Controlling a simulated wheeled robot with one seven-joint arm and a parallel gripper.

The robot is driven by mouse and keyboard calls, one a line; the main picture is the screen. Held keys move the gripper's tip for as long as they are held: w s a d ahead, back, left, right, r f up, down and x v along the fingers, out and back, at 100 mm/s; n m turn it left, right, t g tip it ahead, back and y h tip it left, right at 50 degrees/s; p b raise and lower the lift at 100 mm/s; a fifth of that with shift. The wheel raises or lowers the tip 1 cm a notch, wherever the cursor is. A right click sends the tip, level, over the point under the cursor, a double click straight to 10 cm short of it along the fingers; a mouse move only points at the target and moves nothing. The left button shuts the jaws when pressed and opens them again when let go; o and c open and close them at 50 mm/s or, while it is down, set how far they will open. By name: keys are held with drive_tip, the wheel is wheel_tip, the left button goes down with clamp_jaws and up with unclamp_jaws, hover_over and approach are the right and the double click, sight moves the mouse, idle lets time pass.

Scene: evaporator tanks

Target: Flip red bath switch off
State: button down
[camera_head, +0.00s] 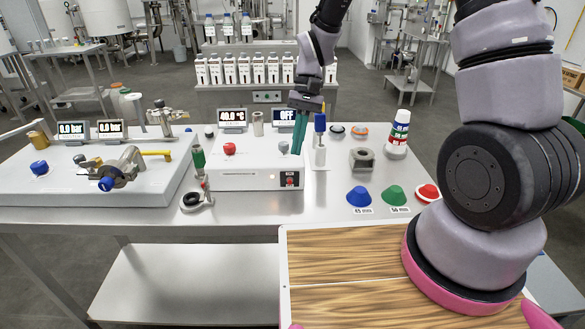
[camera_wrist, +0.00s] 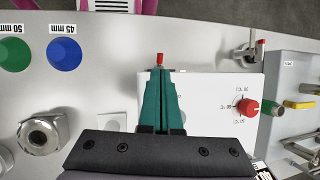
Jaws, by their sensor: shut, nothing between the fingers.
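The white bath box (camera_head: 255,172) stands on the table. Its small red switch (camera_head: 290,181) is on the front face at the right. In the wrist view the red switch (camera_wrist: 160,57) shows just past my fingertips, at the box's edge. A round red knob (camera_head: 229,149) is on the top left of the box; it also shows in the wrist view (camera_wrist: 247,106). My gripper (camera_head: 297,150) has green fingers pointing down over the box's right part. The fingers are together and empty. In the wrist view the fingertips (camera_wrist: 161,70) appear close to the switch; I cannot tell whether they touch it.
Displays behind the box read 40.0 (camera_head: 232,116) and OFF (camera_head: 286,115).

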sight(290, 180)
drive_tip(key=x, duration=0.6)
drive_tip(key=shift+f, duration=0.1)
drive_tip(key=shift+a, duration=0.1)
drive_tip(key=shift+s, duration=0.1)
